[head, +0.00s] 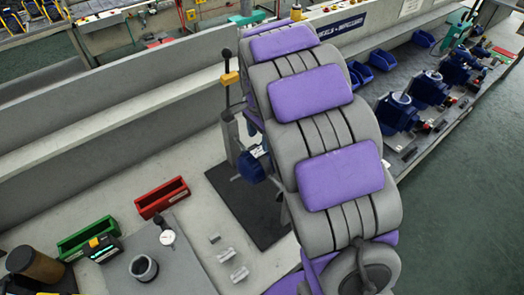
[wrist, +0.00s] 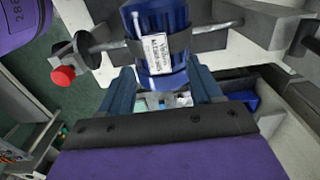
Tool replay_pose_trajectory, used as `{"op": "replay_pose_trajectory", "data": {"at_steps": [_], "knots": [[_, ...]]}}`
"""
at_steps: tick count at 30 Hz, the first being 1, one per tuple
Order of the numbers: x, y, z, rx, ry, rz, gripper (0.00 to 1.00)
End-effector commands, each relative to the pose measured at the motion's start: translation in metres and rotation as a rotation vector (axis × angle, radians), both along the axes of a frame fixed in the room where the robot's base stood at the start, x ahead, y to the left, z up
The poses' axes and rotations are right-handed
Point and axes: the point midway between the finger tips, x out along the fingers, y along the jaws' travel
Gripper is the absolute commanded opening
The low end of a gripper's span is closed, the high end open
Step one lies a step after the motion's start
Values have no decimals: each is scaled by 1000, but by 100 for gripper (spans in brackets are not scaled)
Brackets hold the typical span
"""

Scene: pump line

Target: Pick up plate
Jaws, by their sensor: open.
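My gripper (wrist: 165,88) shows in the wrist view with its two blue-grey fingers spread apart. A blue cylinder (wrist: 160,45) with a dark band lies just beyond and between the fingers, and I cannot tell whether they touch it. A white printed label plate (wrist: 155,52) is on its front. Small pale and light-blue shapes between the fingers are too unclear to name. In the head view my arm hides the gripper. A flat grey plate (head: 185,268) lies on the bench at the lower left; I cannot tell which is the task's plate.
A lever stand with a yellow block (head: 230,78) rises beside my arm above a dark mat (head: 232,205). Red (head: 162,197) and green (head: 88,238) bins, a dial gauge (head: 167,237) and small metal blocks (head: 226,254) occupy the bench. Blue pumps (head: 396,112) stand at right. A red knob (wrist: 63,75) is left.

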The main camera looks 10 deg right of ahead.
Motion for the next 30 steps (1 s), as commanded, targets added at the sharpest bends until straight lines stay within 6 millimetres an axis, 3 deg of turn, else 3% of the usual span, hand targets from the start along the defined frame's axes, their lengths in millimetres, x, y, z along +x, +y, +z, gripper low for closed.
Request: {"op": "replay_pose_trajectory", "data": {"at_steps": [7, 30], "knots": [[-5, 0, -35, 4, 5, -1, 64], [-5, 0, -40, 3, 4, 0, 64]]}}
